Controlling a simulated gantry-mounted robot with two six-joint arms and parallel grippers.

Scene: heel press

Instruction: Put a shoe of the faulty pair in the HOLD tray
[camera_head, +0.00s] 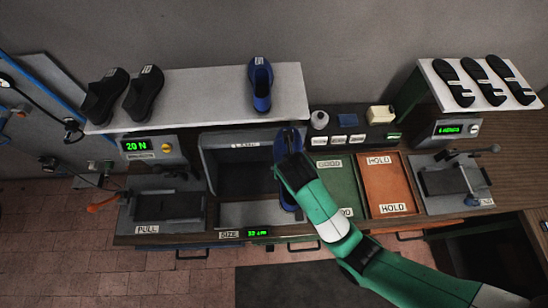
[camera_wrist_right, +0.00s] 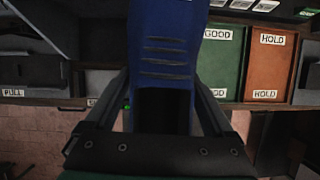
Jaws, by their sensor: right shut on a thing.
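My right gripper (camera_head: 291,160) is shut on a blue shoe (camera_head: 285,143), held between the open-fronted box and the green tray. The shoe also fills the upper middle of the right wrist view (camera_wrist_right: 168,45), between the fingers. The other blue shoe (camera_head: 261,90) stands on the white shelf at the back. The orange HOLD tray (camera_head: 384,176) lies right of the green GOOD tray (camera_head: 344,181); no shoe shows in either. My right arm covers part of the green tray. My left gripper is not in view.
Two black shoes (camera_head: 143,95) stand at the shelf's left. Several black soles (camera_head: 483,80) lie on a rack at the right. A PULL rig (camera_head: 155,204) with a 20 N display is at left; another device (camera_head: 445,183) sits right of the HOLD tray. Small items stand behind the trays.

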